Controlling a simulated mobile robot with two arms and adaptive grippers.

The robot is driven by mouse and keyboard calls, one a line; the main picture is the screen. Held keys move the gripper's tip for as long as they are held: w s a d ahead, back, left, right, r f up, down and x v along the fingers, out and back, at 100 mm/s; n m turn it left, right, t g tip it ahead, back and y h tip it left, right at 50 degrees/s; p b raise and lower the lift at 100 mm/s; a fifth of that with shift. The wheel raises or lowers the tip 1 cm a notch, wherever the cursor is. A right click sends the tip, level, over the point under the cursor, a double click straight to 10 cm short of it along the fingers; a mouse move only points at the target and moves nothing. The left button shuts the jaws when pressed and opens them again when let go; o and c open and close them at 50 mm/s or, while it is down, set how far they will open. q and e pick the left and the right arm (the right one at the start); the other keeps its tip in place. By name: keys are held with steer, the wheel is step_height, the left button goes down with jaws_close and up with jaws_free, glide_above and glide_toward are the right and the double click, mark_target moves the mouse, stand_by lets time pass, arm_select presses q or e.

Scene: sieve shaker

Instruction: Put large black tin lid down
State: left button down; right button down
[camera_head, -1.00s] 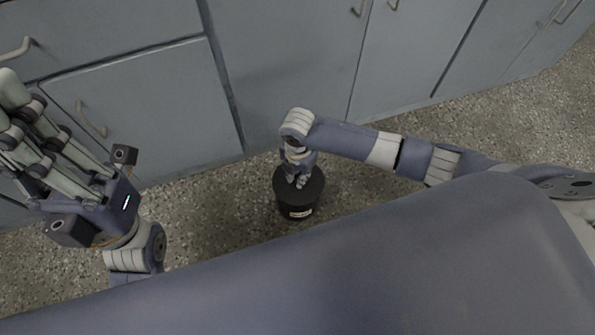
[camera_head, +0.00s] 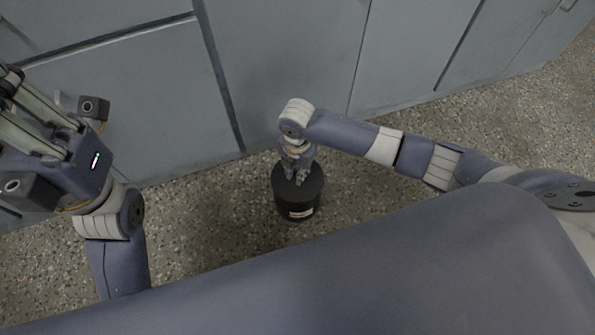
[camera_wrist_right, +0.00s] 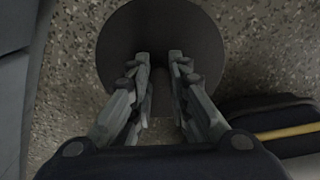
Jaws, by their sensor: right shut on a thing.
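The large black tin lid (camera_head: 312,186) is a dark round disc at the top of a black tin (camera_head: 287,207) with a small pale label, on the floor near the cabinets. I cannot tell whether any gap lies between lid and tin. My right gripper (camera_head: 296,177) points down, shut on the lid from above. In the right wrist view the lid (camera_wrist_right: 125,42) is a large dark disc, and the two fingers stand on either side of its middle. My left gripper (camera_head: 14,92) is at the left, away from the tin, with its fingertips cut off by the picture edge.
Grey-blue cabinets (camera_head: 290,60) stand behind the tin. The speckled floor (camera_head: 215,220) around the tin is clear, with a strip of free floor to the right (camera_head: 490,120).

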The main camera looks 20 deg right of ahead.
steer(key=shift+f, duration=0.45)
steer(key=shift+f, duration=0.15)
steer(key=c, duration=1.5)
jaws_free()
